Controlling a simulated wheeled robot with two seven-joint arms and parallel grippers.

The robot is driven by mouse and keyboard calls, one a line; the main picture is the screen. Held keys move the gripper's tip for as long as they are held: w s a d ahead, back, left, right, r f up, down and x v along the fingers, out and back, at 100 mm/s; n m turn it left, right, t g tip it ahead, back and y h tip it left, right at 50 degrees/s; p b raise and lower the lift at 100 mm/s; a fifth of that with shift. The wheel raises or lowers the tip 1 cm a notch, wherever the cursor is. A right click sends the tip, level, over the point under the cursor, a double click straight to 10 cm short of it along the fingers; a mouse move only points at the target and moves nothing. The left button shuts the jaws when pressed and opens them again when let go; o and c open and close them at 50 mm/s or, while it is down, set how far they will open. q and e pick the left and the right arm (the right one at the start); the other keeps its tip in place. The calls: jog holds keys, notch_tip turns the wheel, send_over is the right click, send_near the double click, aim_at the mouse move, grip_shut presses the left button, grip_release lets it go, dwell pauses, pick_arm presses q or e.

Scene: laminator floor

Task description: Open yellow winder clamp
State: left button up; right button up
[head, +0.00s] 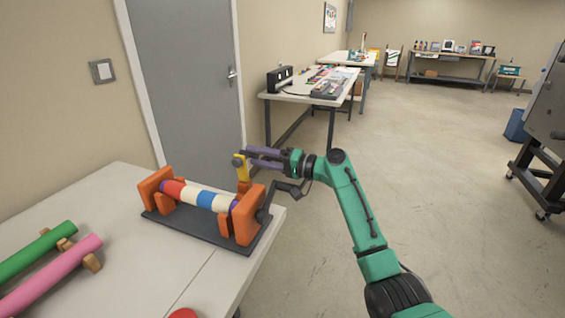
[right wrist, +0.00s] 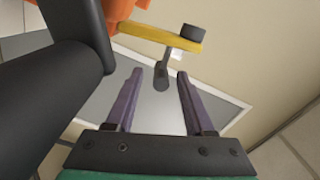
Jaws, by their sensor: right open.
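The winder stands on the near table. It has orange end blocks (head: 248,219), a dark base (head: 197,226) and a roll striped red, cream, blue and purple (head: 205,199). The yellow clamp (head: 243,172) stands up at its back right. My right gripper (head: 250,157) is open, its purple fingers pointing left at the clamp's upper part. In the right wrist view the yellow clamp bar (right wrist: 158,36), with a black knob (right wrist: 194,33), lies across just beyond my fingertips (right wrist: 159,74). A short dark rod (right wrist: 162,74) shows between the tips; I cannot tell whether anything touches. My left gripper is out of view.
A black crank handle (head: 285,188) sticks out at the winder's right, below my right gripper. Green (head: 35,252) and pink (head: 50,275) rolls lie at the left of the near table. A grey door (head: 185,80) is behind.

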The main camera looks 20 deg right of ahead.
jog(key=b+v, duration=0.2)
jog(key=v, duration=1)
jog(key=shift+d+f, duration=0.1)
jog(key=shift+d, duration=0.1)
